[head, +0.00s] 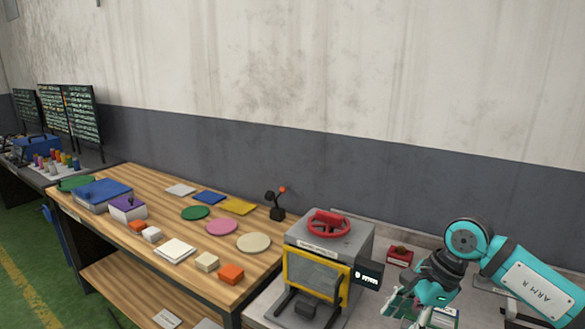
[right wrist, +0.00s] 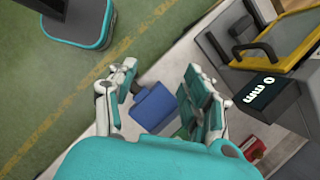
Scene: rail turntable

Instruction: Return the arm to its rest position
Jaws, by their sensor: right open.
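My right arm (head: 535,285), teal and marked ARM R, comes in from the right edge in the head view. Its gripper (head: 408,304) hangs low at the bottom, right of the grey machine. In the right wrist view the right gripper (right wrist: 160,78) has its fingers spread apart with nothing held between them. A blue block (right wrist: 153,108) shows beyond the gap between the fingers, lower down on the pale bench; I see no contact. My left gripper is in neither view.
The grey machine (head: 358,236) has a red handwheel (head: 329,224), a yellow-framed window and a display (head: 367,278). A red box (head: 400,256) lies behind the gripper. A wooden table (head: 150,225) with coloured discs and blocks stands left. Green floor (right wrist: 60,85) is open.

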